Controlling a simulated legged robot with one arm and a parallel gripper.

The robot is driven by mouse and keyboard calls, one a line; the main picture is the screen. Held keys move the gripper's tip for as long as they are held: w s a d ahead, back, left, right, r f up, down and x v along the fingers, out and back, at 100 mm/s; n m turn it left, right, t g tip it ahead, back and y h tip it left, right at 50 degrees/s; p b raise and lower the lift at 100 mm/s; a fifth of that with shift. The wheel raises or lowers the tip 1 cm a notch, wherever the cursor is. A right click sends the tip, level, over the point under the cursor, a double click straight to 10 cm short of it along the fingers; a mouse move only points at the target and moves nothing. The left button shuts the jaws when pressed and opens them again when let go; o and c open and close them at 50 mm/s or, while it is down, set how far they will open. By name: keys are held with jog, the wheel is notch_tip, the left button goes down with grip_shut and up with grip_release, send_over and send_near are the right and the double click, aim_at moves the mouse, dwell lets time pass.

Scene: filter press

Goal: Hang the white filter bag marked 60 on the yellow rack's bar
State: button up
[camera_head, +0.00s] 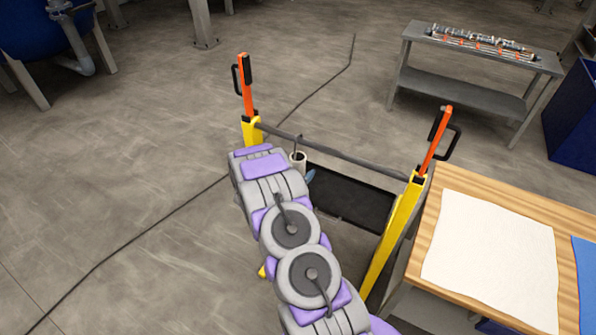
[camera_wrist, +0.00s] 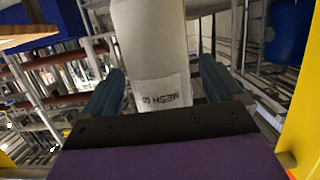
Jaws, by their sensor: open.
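The yellow rack (camera_head: 398,225) stands ahead, with a grey bar (camera_head: 340,155) between its two posts. The white filter bag (camera_head: 298,157) shows as a small pale cylinder by the left part of the bar. A thin dark hook rises from it to the bar; I cannot tell whether it rests on it. In the wrist view the bag (camera_wrist: 150,45) is upright, with upside-down dark print that seems to read MESH and a number. My gripper (camera_wrist: 160,92) is open, its blue fingers on either side of the bag. In the head view my arm hides most of the gripper.
A wooden table (camera_head: 455,205) with a white cloth (camera_head: 490,250) and a blue cloth (camera_head: 588,268) stands right of the rack. A black tray (camera_head: 350,200) lies low between the posts. A grey bench (camera_head: 455,95) stands behind.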

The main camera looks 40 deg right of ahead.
jog(key=p+v, duration=0.1)
jog(key=v, duration=1.6)
jog(key=w+a+r+n+t+y, duration=0.1)
jog(key=w+a+r+t+y, duration=0.1)
jog(key=w+a+y, duration=0.35)
jog(key=w+a+r+n+t+y, duration=0.1)
jog(key=w+a+r+n+y, duration=0.15)
jog(key=a, duration=0.65)
jog(key=s+a+r+n+y+b, duration=0.1)
jog(key=s+a+r+n+y, duration=0.15)
jog(key=a+r+y, duration=0.5)
jog(key=s+a+r+n+g+y+b, duration=0.1)
jog(key=s+a+r+n+g, duration=0.25)
jog(key=s, duration=0.65)
jog(key=s+a+r+n+g, duration=0.2)
jog(key=s+a+r, duration=0.15)
jog(key=s, duration=0.65)
jog(key=s+d+r+n+g+h, duration=0.1)
jog(key=s+d, duration=0.3)
jog(key=s, duration=0.7)
jog(key=s+d+r+n+g+h, duration=0.1)
jog(key=s+d+g, duration=0.3)
jog(key=s, duration=0.7)
jog(key=shift+b, duration=0.4)
jog(key=shift+w+a+h, duration=0.1)
jog(key=shift+h, duration=0.15)
